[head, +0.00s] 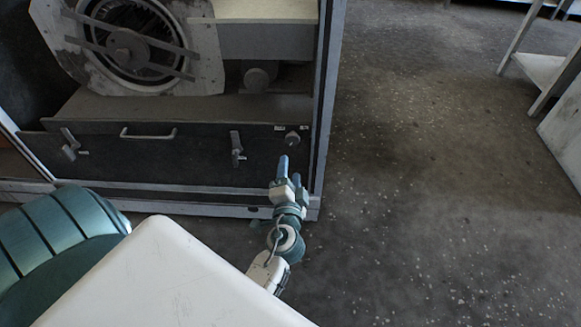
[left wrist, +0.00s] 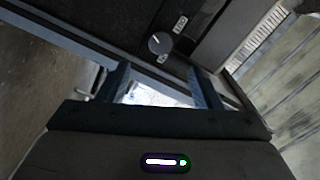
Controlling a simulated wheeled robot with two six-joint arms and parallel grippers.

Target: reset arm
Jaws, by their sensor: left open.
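My left gripper (head: 290,168) is in front of the lower right of the blower housing (head: 205,178), just below a round knob (head: 292,138). The left wrist view shows its two blue fingers (left wrist: 160,78) apart, with nothing held between them. The knob (left wrist: 159,43) is beyond the fingertips there, apart from them. A bright patch shows between the fingers; I cannot tell what it is. My right gripper is not in view.
The housing's dark lower panel carries a bar handle (head: 148,134), a left latch (head: 71,150) and a right latch (head: 237,155). A round blower (head: 125,48) sits above. Open concrete floor (head: 430,200) lies right, with a shelf (head: 545,70) beyond.

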